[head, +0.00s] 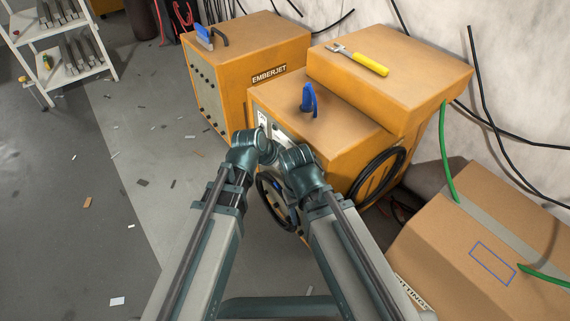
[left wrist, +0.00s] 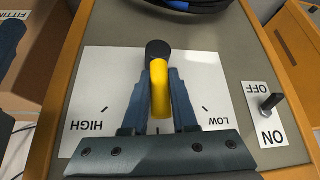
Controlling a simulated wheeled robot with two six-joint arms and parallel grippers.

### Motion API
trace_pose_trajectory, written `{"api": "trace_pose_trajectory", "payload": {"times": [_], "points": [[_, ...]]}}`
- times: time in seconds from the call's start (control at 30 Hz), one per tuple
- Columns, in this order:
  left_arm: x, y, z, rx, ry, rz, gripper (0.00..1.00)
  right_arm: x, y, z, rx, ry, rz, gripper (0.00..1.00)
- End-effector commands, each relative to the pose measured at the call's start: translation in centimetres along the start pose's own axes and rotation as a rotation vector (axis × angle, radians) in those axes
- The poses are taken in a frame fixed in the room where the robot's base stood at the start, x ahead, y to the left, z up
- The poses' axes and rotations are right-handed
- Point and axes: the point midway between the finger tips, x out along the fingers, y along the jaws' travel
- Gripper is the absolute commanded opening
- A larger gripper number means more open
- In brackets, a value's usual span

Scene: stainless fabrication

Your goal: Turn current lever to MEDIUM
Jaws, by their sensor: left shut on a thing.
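The current lever (left wrist: 161,90) has a yellow handle and a black pivot on a white dial plate (left wrist: 212,82) on the welder's front panel. My left gripper (left wrist: 160,85) is shut on the yellow handle, one blue finger on each side. The lever points down in the left wrist view, between the HIGH mark at left and the LOW mark at right. In the head view the fingers are hidden behind my arms at the orange welder (head: 335,128).
An ON/OFF toggle switch (left wrist: 271,101) sits right of the dial. Black cable coils (head: 378,178) hang on the welder's side. A second orange welder (head: 262,50) stands behind, and a cardboard box (head: 462,225) stands at right. The floor at left is open with scattered scraps.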

Motion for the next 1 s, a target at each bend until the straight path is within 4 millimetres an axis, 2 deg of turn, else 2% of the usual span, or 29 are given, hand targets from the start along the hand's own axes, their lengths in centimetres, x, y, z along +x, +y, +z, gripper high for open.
{"api": "trace_pose_trajectory", "payload": {"times": [0.47,0.5,0.63,0.67,1.0], "points": [[-0.04,0.07,0.17,0.009,-0.004,-0.01,0.0,0.02,0.0,0.0,0.0,0.0,0.0,0.5],[-0.04,0.07,0.16,0.008,-0.004,-0.01,0.3,0.01,0.0,0.0,0.0,0.0,0.0,0.5],[-0.04,0.05,0.12,0.008,-0.002,-0.01,0.53,0.01,0.0,0.0,0.0,0.0,0.0,0.5],[-0.04,0.05,0.11,0.008,-0.002,-0.01,0.56,0.0,0.0,0.0,0.0,0.0,0.0,0.5],[-0.17,0.04,-0.01,0.007,0.001,-0.01,0.56,-0.15,0.01,0.01,0.0,0.0,0.0,0.5]]}}
